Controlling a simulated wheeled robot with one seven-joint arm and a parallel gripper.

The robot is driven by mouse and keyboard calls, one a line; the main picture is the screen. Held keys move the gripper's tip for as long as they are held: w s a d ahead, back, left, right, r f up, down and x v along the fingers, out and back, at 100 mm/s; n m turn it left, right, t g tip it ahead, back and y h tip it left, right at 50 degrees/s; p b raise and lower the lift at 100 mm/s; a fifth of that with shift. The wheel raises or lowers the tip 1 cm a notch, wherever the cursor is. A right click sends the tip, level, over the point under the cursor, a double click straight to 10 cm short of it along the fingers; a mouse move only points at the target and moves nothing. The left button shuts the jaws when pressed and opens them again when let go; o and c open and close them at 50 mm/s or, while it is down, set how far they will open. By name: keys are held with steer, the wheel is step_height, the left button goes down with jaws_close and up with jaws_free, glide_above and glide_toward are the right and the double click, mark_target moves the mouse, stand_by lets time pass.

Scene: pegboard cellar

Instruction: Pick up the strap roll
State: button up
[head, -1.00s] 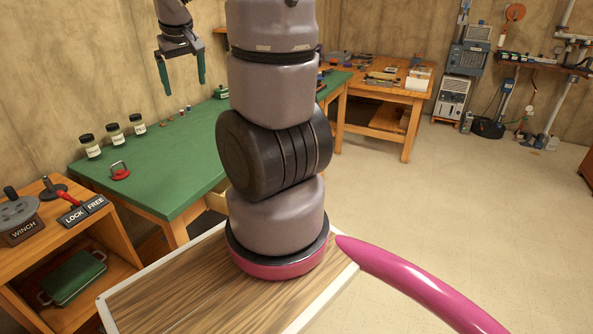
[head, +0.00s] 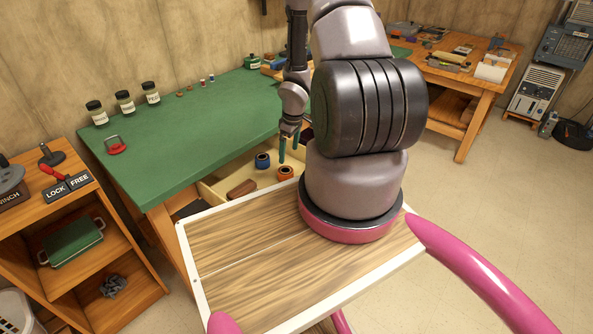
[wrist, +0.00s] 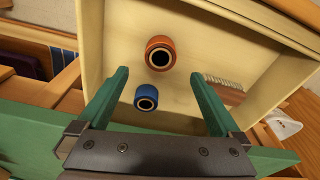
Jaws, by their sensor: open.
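An open pale wooden drawer (head: 217,195) under the green bench holds two rolls, either of which could be the strap roll. One is blue (head: 262,160) and one is orange (head: 286,172). In the wrist view, the orange roll (wrist: 160,53) lies just past the fingertips, and the blue roll (wrist: 146,97) shows between the green fingers, closer to the left one. Both show a dark round centre. My gripper (head: 289,150) is open and empty, pointing down over the drawer; it also shows in the wrist view (wrist: 158,75). I cannot tell its height above the rolls.
A brown brush (head: 242,188) lies in the drawer, also in the wrist view (wrist: 224,88). The green bench top (head: 190,135) overhangs the drawer and carries jars (head: 125,102) and a red shackle (head: 115,146). A shelf unit (head: 90,265) stands left. Open floor is at right.

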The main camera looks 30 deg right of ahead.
glide_above(286, 170)
steer(key=s, duration=0.2)
step_height(286, 170, down, 5)
steer(key=shift+s, duration=0.15)
steer(key=f, duration=0.3)
steer(key=w+a+f, duration=0.1)
steer(key=f, duration=0.1)
steer(key=shift+f, duration=0.25)
steer(key=c, duration=1.3)
steer(key=shift+r, duration=0.1)
